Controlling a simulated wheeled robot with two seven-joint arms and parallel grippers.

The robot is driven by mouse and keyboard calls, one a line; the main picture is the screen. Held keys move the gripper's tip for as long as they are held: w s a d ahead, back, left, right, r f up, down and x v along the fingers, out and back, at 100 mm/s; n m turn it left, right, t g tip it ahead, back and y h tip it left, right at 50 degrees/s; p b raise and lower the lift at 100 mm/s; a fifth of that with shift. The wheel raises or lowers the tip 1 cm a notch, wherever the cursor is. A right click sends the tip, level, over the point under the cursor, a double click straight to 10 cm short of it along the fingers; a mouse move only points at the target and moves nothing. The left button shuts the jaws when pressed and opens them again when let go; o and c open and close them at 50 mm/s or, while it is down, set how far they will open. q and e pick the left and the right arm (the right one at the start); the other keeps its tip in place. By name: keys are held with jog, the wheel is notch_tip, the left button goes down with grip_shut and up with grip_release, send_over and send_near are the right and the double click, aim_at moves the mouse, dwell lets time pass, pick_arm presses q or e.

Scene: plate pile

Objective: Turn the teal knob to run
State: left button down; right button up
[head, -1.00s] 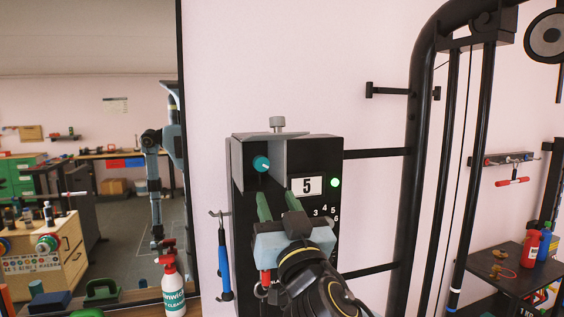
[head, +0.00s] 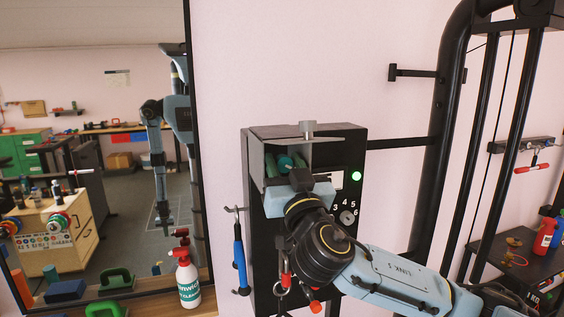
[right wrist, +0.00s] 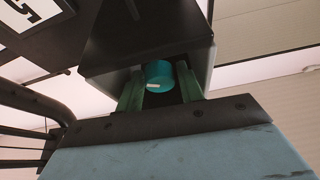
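The teal knob (head: 286,162) sits under a grey hood (head: 262,150) on a black control box (head: 257,215) on the wall. My right gripper (head: 285,166) reaches into the hood with its green fingers one on each side of the knob. In the right wrist view the knob (right wrist: 159,72) shows between the fingertips (right wrist: 160,85), with a white mark on its lower part. The fingers are apart; a narrow gap shows on the right, and I cannot tell whether the left finger touches. The knob's labels are hidden. My left gripper is not directly in view.
A green light (head: 356,176) is lit on the box. Below it are numbers and a grey dial (head: 347,217). A blue-handled tool (head: 239,262) hangs left of the box. A spray bottle (head: 187,280) stands by the mirror. A black frame (head: 440,150) rises at right.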

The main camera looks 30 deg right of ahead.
jog(key=c, duration=0.7)
jog(key=shift+f+n+y+b, duration=0.1)
jog(key=shift+n+y+b, duration=0.3)
jog(key=shift+n+b, duration=0.25)
jog(key=shift+n+y+b, duration=0.3)
jog(key=shift+n+y, duration=0.3)
jog(key=shift+n, duration=0.35)
jog(key=n, duration=0.1)
jog(key=n+y, duration=0.1)
jog(key=n, duration=0.1)
jog(key=shift+r+p, duration=0.25)
jog(key=shift+p, duration=0.1)
jog(key=shift+n+y+p, duration=0.6)
jog(key=shift+n+y, duration=0.4)
jog(key=shift+n, duration=1.1)
jog(key=o, duration=0.7)
jog(key=shift+f, duration=0.1)
jog(key=shift+w, duration=0.1)
